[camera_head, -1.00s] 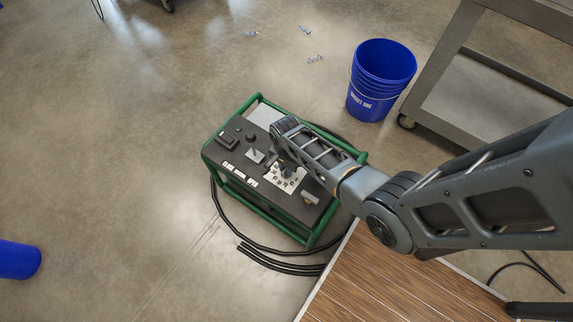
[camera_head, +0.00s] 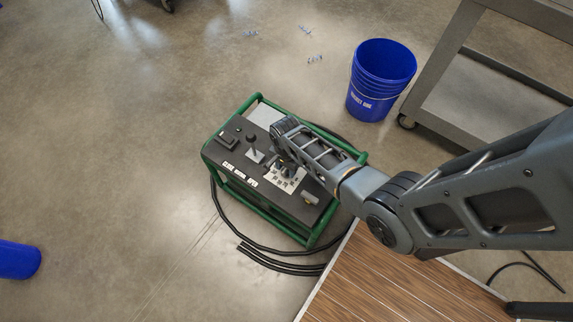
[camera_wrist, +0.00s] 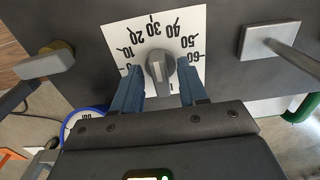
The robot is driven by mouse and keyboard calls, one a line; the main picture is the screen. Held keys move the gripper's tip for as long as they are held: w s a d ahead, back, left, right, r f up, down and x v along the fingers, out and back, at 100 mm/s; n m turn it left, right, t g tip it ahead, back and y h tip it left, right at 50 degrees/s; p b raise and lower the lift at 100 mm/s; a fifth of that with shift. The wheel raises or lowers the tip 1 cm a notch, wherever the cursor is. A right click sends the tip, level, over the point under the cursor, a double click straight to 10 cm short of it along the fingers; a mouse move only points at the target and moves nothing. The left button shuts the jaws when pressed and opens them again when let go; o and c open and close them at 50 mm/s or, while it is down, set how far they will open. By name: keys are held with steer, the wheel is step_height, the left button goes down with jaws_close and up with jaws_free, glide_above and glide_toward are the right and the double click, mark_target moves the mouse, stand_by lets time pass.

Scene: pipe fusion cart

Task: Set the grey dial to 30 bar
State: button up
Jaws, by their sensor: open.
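The grey dial (camera_wrist: 160,68) sits on a white scale plate (camera_wrist: 186,24) with black numbers from 10 to 60 in the wrist view. The 30 is at the top of the arc. The dial's raised bar runs roughly up and down the picture, with its upper end toward the 20–30 side; the exact reading is hard to tell. My gripper (camera_wrist: 160,90) is open, with one blue finger left of the dial and one right of it, both apart from it. In the head view the scale plate (camera_head: 285,182) is partly covered by my arm, and the dial is hidden.
The green-framed cart (camera_head: 262,214) has a lever (camera_head: 252,142) and other controls on its dark top. In the wrist view a grey handle (camera_wrist: 48,64) is at left and a square lever base (camera_wrist: 270,40) at right. A blue bucket (camera_head: 380,82) stands behind.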

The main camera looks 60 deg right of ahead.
step_height(320, 180, up, 8)
steer(key=shift+f+p, duration=0.15)
steer(key=shift+p, duration=0.8)
steer(key=shift+s+a+f, duration=0.1)
steer(key=shift+s+a, duration=0.05)
steer(key=shift+s, duration=0.05)
steer(key=s+a+r+n+t+h, duration=0.1)
steer(key=s+a+r+n+t, duration=0.25)
steer(key=s, duration=0.35)
steer(key=s+a+r+n+t, duration=0.3)
steer(key=s+a+r+n, duration=0.15)
steer(key=s, duration=0.25)
steer(key=s+a+r+n+t, duration=0.1)
steer(key=s+r+n+t, duration=0.1)
steer(key=r, duration=0.8)
steer(key=s+a+r+n+t, duration=0.2)
steer(key=s+r+n+t, duration=0.1)
steer(key=r, duration=0.7)
steer(key=s+a+r+n+t+y, duration=0.1)
steer(key=s+r+n, duration=0.4)
steer(key=r, duration=0.5)
steer(key=shift+a+t, duration=0.65)
steer(key=shift+t, duration=0.6)
